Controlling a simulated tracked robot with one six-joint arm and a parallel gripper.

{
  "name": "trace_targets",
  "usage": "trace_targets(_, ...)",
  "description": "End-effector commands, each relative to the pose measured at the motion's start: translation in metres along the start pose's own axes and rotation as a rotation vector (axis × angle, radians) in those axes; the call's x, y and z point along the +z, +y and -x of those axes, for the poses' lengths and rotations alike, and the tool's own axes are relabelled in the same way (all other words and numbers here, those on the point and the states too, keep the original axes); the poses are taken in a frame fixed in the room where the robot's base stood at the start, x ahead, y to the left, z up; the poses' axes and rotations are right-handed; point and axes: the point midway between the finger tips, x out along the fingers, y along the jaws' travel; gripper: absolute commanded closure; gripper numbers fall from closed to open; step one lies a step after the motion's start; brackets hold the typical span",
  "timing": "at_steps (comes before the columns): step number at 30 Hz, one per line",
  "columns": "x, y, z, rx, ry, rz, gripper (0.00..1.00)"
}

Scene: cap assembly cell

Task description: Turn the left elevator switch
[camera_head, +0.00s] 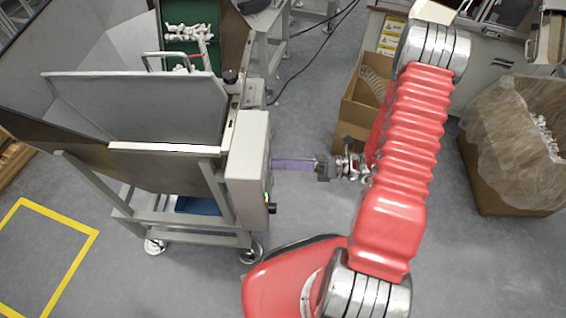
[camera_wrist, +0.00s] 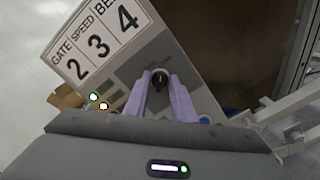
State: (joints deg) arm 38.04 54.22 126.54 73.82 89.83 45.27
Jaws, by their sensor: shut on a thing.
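The grey control box (camera_head: 247,165) is on the right side of the elevator machine, with its panel facing my arm. In the wrist view its panel (camera_wrist: 127,72) is tilted and carries a white label (camera_wrist: 98,40) reading GATE, SPEED and a partly cut-off third word, over 2, 3, 4. My gripper (camera_head: 275,165) reaches the panel from the right with purple fingers. In the wrist view my gripper (camera_wrist: 161,82) is shut on a black switch knob (camera_wrist: 160,77), one finger on each side. The knob's pointer direction cannot be made out.
Another black knob (camera_head: 273,208) sticks out low on the box. A cardboard box (camera_head: 357,108) stands behind my arm; a plastic-lined box (camera_head: 508,190) stands right. Floor below is clear.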

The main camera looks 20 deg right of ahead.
Motion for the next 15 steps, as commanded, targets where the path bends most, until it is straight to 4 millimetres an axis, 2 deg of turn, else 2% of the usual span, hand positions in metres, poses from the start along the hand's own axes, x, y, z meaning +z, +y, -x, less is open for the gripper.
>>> trace_targets(6, 0.0028, -0.0029, 0.0010, -0.008, -0.005, 0.006, 0.99)
trace_targets(7, 0.0028, -0.0030, 0.0010, -0.008, -0.004, 0.006, 0.75)
trace_targets(14, 0.0017, -0.0019, 0.0007, -0.005, -0.003, 0.005, 0.59)
trace_targets(15, 0.0015, -0.0017, 0.0006, -0.005, -0.003, 0.004, 0.59)
